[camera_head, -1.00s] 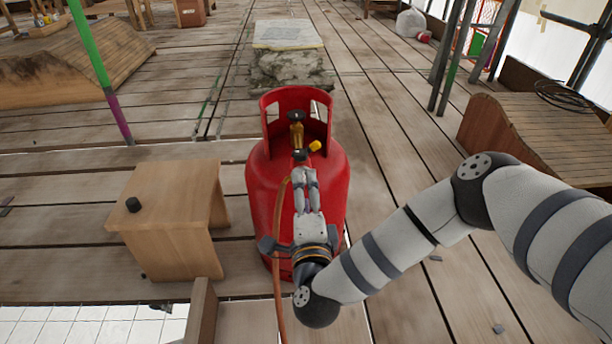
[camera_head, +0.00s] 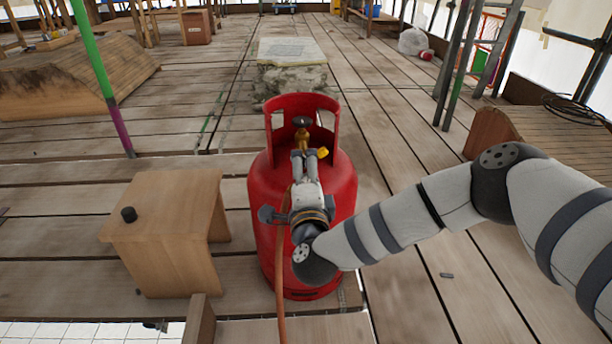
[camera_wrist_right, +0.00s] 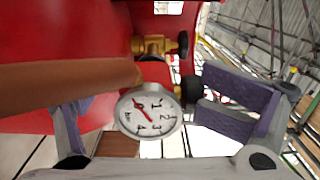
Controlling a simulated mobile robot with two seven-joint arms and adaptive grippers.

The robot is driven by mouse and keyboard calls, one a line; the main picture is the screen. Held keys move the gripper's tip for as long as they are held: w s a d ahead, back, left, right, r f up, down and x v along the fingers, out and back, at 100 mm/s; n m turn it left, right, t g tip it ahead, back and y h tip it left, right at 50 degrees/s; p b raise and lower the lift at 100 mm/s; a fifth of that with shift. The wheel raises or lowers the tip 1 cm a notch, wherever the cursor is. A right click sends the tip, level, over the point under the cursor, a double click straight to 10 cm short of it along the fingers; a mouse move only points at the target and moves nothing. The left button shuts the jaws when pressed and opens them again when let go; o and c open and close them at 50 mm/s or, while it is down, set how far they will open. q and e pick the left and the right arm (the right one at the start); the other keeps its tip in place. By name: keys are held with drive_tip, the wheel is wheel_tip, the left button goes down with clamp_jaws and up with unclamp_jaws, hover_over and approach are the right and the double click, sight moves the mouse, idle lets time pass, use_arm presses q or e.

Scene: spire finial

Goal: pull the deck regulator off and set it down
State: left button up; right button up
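The red gas cylinder (camera_head: 330,190) stands upright on the plank deck, with a brass valve (camera_head: 303,138) inside its collar. The regulator with its round white gauge (camera_wrist_right: 148,110) shows close up in the right wrist view; an orange-brown hose (camera_wrist_right: 65,88) passes beside it. In the head view a yellow part (camera_head: 322,153) shows beside the valve, and the hose (camera_head: 281,265) hangs down the cylinder's front. My right gripper (camera_head: 304,160) reaches the valve area. Its purple-padded fingers stand apart on either side of the gauge; firm contact is not visible. My left gripper is out of view.
A wooden stool (camera_head: 168,215) with a small black cap-like piece (camera_head: 129,214) on top stands left of the cylinder. A stone block (camera_head: 290,75) lies behind it. Scaffold poles (camera_head: 455,70) stand at right. Deck right of the cylinder is mostly clear.

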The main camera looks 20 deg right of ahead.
drive_tip(key=shift+d+f, duration=0.65)
drive_tip(key=shift+d, duration=0.25)
drive_tip(key=shift+a, duration=0.4)
drive_tip(key=shift+f, duration=0.15)
drive_tip(key=shift+f, duration=0.3)
drive_tip(key=shift+o, duration=0.2)
